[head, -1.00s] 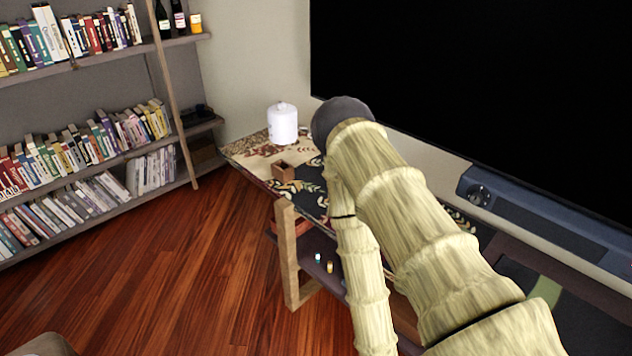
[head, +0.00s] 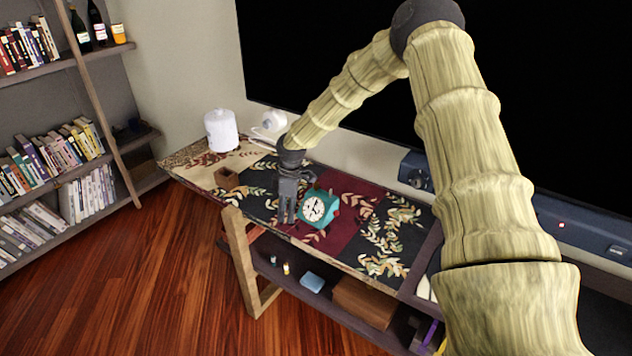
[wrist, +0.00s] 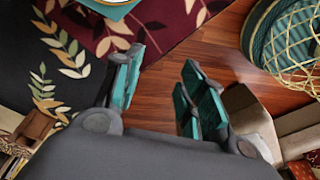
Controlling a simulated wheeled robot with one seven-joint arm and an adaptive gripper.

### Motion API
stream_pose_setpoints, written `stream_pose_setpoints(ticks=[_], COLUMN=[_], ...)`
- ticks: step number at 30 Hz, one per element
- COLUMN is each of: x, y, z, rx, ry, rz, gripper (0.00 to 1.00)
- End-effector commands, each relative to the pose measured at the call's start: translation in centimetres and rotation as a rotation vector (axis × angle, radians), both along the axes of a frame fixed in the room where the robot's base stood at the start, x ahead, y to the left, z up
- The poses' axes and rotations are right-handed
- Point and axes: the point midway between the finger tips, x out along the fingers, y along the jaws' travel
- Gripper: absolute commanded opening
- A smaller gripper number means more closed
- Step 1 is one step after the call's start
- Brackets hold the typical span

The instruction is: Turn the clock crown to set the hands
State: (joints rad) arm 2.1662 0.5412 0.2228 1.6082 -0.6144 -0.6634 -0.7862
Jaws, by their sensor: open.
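The clock (head: 324,195) is a small teal box with a round pale face, standing on the patterned cloth of the side table. My gripper (head: 286,217) points down just left of the clock, near the table's front edge. Its fingers are apart with nothing between them.
A small brown open box (head: 227,180) and a white canister (head: 221,130) stand left of my gripper. A white rounded object (head: 272,121) is behind. A dark screen (head: 320,60) and a blue-grey bar (head: 580,225) line the back. Below is a shelf with a wooden box (head: 364,302).

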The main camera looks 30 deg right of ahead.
Motion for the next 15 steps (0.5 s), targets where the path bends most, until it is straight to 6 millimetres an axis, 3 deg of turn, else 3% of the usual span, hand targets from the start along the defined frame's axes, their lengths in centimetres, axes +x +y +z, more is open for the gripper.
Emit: stream_pose_setpoints(ticks=[1,3,6,10,15], x=[1.7,3.0,4.1,4.5,4.5], y=[-2.8,-6.0,-9.9,-12.9,-14.1], z=[2.8,6.1,9.9,12.8,13.4], rx=[-0.021,-0.05,-0.087,-0.114,-0.126], ry=[-0.014,-0.017,-0.012,-0.003,0.003], rz=[0.023,0.064,0.102,0.129,0.14], gripper=[0.4,0.4,0.4,0.4,0.4])
